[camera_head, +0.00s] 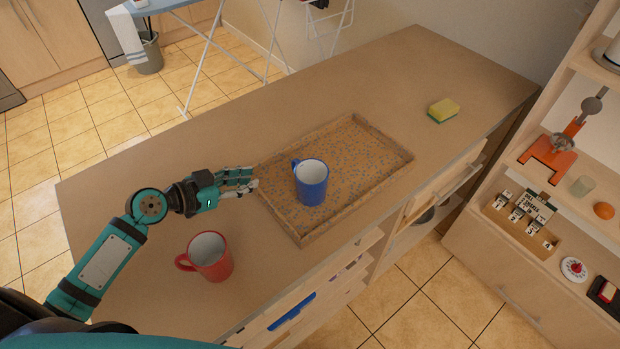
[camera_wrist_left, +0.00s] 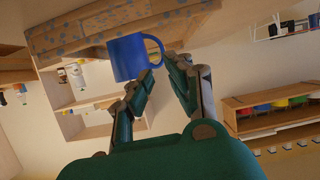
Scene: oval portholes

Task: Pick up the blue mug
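The blue mug (camera_head: 312,186) stands upright on the speckled tray (camera_head: 385,170), its handle on the upper left side. In the left wrist view the blue mug (camera_wrist_left: 128,58) is just ahead of the fingertips, its handle on the right, close to them. My left gripper (camera_head: 249,181) is at the tray's left edge, left of the mug and apart from it. In the left wrist view the fingers of my left gripper (camera_wrist_left: 164,72) are spread with an empty gap between them. My right gripper is out of view.
A red mug (camera_head: 211,258) stands on the counter (camera_head: 130,200), below my left gripper. A yellow and green sponge (camera_head: 443,110) lies at the far right of the counter. Shelves (camera_head: 520,160) with small items stand on the right. The counter behind the tray is clear.

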